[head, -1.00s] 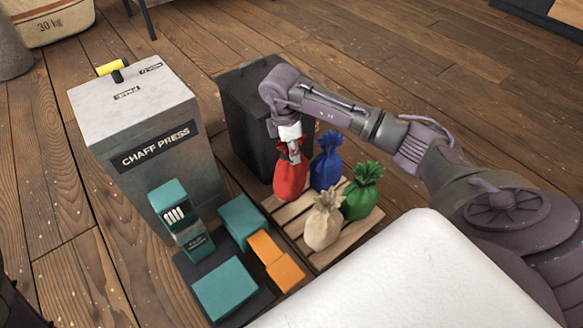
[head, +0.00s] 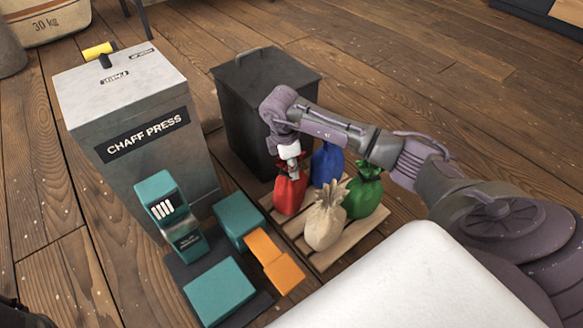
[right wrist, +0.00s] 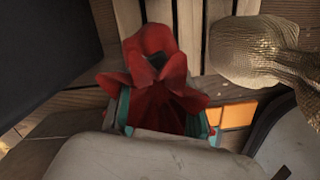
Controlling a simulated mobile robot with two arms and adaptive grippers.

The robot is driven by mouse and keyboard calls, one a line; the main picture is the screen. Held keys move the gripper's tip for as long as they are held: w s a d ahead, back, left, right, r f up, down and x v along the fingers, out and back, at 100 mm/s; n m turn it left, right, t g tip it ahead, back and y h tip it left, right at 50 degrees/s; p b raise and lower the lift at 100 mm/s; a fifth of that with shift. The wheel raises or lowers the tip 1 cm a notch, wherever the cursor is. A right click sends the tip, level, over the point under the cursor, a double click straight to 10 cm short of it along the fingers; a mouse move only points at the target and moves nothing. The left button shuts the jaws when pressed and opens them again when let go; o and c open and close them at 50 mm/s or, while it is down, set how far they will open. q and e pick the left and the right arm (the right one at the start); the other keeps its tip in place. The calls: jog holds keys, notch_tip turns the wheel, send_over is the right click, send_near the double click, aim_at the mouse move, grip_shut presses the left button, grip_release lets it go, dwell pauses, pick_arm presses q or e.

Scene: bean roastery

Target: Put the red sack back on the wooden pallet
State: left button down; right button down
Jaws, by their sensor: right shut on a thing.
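The red sack (head: 290,196) hangs upright from my right gripper (head: 291,166), which is shut on its gathered neck. The sack is over the back left part of the wooden pallet (head: 322,262); I cannot tell whether its base touches the slats. In the right wrist view the red sack (right wrist: 150,45) fills the middle, with pallet slats (right wrist: 188,25) beyond it.
A blue sack (head: 326,165), a green sack (head: 366,196) and a beige sack (head: 326,222) stand on the pallet, close to the red one. A dark bin (head: 245,110) stands behind. The chaff press (head: 140,125) and teal and orange boxes (head: 218,290) are left.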

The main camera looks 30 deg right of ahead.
jog(key=c, duration=0.7)
grip_release()
jog(key=shift+c, duration=0.2)
jog(key=shift+r, duration=0.1)
